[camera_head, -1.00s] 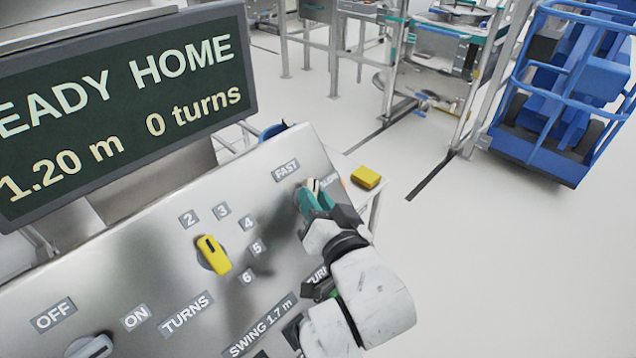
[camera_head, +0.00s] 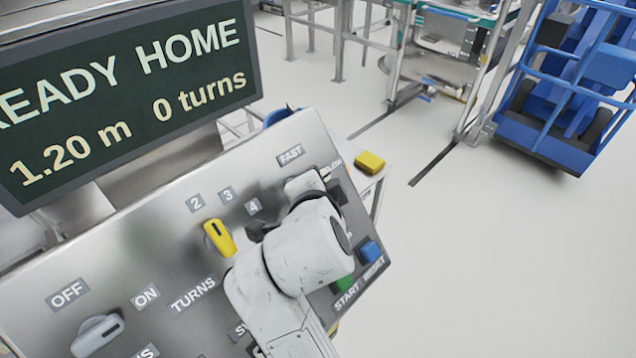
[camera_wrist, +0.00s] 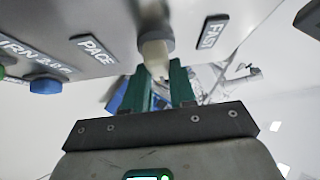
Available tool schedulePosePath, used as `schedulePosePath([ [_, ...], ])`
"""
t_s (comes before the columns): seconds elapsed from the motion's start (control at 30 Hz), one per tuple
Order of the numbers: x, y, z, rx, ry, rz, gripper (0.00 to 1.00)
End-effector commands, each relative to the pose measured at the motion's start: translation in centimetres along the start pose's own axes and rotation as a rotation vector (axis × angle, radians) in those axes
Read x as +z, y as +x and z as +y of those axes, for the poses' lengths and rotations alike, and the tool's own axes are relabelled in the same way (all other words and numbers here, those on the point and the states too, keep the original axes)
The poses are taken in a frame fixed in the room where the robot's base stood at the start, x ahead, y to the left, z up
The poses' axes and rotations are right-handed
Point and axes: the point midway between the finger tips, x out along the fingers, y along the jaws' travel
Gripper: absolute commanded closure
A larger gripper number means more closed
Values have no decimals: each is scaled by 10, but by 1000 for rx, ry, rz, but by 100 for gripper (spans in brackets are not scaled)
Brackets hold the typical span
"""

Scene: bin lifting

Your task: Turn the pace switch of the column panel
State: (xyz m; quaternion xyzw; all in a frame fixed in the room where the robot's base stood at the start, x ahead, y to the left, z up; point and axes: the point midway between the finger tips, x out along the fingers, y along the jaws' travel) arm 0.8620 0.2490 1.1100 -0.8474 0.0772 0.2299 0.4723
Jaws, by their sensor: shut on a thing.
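The pace switch (camera_wrist: 155,50) is a pale knob on the metal column panel (camera_head: 165,240). In the wrist view it stands between the PACE label (camera_wrist: 93,48) and the FAST label (camera_wrist: 212,32). My gripper (camera_wrist: 162,78) has its green fingers on either side of the knob's end and is shut on it. In the head view my wrist and forearm cover the switch and the fingers. The FAST label (camera_head: 291,155) shows above my wrist, and the SLOW label is partly covered.
A yellow turns switch (camera_head: 220,238) and a grey OFF/ON switch (camera_head: 97,335) lie left of my arm. A blue button (camera_head: 370,250) and a green button (camera_head: 344,284) sit right. The display (camera_head: 125,95) reads READY HOME, 1.20 m, 0 turns. A yellow block (camera_head: 369,162) lies behind the panel.

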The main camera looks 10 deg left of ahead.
Motion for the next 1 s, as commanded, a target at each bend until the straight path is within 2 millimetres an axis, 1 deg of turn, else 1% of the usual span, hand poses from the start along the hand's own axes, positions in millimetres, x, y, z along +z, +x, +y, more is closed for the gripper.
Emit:
schedulePosePath([
  [0.3, 2, 1, 0, 47, 53, -4, 100],
  [0.7, 2, 1, 0, 51, 58, -5, 100],
  [0.73, 2, 1, 0, 51, 58, -5, 73],
  [0.9, 1, 1, 0, 50, 57, -3, 56],
  [1.0, 1, 0, 0, 49, 57, -3, 49],
])
